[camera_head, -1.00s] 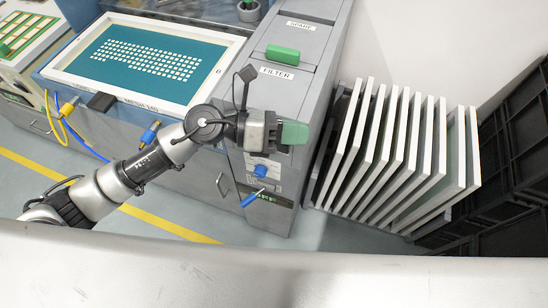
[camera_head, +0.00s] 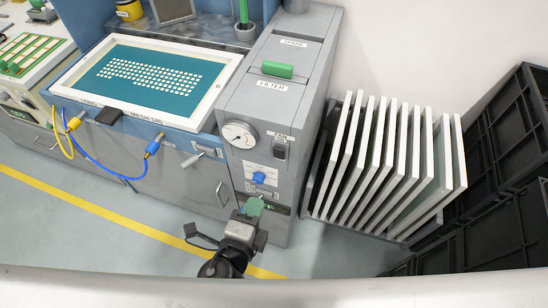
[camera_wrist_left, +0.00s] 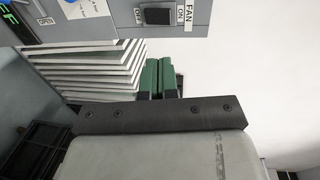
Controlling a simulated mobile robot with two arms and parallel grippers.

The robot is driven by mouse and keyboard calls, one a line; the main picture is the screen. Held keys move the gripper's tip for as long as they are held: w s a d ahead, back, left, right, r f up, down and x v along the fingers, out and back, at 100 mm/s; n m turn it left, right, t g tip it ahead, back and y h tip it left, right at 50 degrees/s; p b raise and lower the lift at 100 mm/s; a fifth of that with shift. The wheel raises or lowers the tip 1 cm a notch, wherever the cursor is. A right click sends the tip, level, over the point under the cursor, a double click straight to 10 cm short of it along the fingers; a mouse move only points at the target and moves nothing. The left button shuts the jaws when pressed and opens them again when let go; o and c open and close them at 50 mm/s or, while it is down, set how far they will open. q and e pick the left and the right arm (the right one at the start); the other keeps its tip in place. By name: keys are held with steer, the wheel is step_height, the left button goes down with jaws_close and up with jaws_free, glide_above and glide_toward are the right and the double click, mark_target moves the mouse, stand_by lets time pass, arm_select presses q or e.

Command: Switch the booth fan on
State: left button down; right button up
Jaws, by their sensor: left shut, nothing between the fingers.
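The fan switch (camera_head: 279,152) is a dark rocker on the front of the grey cabinet (camera_head: 240,164), right of a round gauge, under a FAN label. In the left wrist view the rocker (camera_wrist_left: 158,16) sits at the top edge, between the words ON and OFF. I cannot tell which side is pressed in. My left gripper (camera_head: 254,204) has green fingertips, shut and empty. In the head view they show below the switch and the blue knob, over the lower cabinet front. The green fingers also show in the left wrist view (camera_wrist_left: 159,78), apart from the switch. My right gripper is not in view.
The gauge (camera_head: 238,134) and blue knob (camera_head: 259,177) are near the switch. A green handle (camera_head: 277,69) is on the cabinet top. A rack of upright white-framed screens (camera_head: 385,160) stands close on the right. Black crates (camera_head: 508,130) are farther right.

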arm_select(q)
steer(key=p, duration=0.4)
glide_toward(278, 151)
steer(key=x, duration=0.6)
steer(key=shift+w+d+f, duration=0.1)
steer(key=shift+w+f, duration=0.05)
steer(key=shift+w, duration=0.2)
steer(key=shift+w+d, duration=0.15)
steer(key=shift+w, duration=0.25)
